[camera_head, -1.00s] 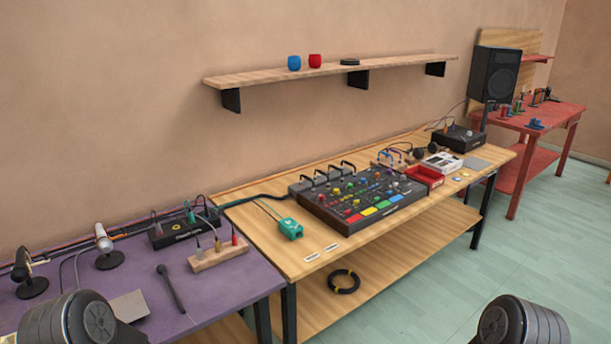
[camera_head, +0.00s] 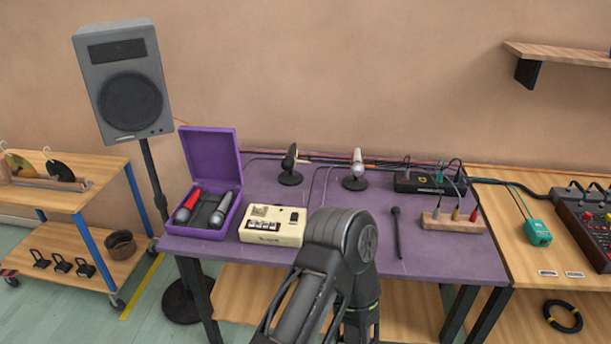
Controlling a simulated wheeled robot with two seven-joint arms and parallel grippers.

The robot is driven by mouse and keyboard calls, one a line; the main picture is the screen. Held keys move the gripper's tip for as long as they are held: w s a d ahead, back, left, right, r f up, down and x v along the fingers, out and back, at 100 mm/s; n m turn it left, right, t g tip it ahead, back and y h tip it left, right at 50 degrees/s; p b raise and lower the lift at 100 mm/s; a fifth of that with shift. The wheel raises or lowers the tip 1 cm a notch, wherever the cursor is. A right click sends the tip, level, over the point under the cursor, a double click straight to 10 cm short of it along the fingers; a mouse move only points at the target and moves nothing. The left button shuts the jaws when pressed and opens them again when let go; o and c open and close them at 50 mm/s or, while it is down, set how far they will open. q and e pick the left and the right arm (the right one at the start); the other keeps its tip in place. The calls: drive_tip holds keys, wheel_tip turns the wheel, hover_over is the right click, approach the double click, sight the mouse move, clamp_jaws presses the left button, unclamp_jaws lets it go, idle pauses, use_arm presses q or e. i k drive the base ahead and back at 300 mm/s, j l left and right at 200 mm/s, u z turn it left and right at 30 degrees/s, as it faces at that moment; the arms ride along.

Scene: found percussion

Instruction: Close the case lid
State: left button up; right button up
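The purple case (camera_head: 205,228) stands on the left end of the purple table (camera_head: 384,233). Its lid (camera_head: 211,156) is open and stands nearly upright at the back. In the case lie a microphone with a red body (camera_head: 187,206) and a grey one (camera_head: 220,211). One of my arms reaches in from the bottom middle, to the right of the case and apart from it. No gripper fingers show in the view.
A cream cassette device (camera_head: 273,226) sits right beside the case. Behind it stand two microphones on round bases (camera_head: 290,165) (camera_head: 356,170). A loose black microphone (camera_head: 397,231) lies further right. A tall speaker (camera_head: 124,80) on a stand is behind left of the case.

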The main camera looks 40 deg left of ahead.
sight(212, 154)
drive_tip(key=u, duration=2.2)
drive_tip(key=i+j, duration=0.25)
drive_tip(key=i+j+z, duration=0.1)
drive_tip(key=i+j, duration=0.15)
drive_tip(key=j, duration=0.2)
drive_tip(key=i+j, duration=0.5)
drive_tip(key=j, duration=0.2)
drive_tip(key=i+j+z, duration=0.1)
drive_tip(key=i+j, duration=0.15)
drive_tip(key=j, duration=0.15)
drive_tip(key=i+j, duration=0.2)
drive_tip(key=j, duration=0.15)
drive_tip(key=i+j+z, duration=0.1)
drive_tip(key=i+j, duration=0.15)
drive_tip(key=j, duration=0.15)
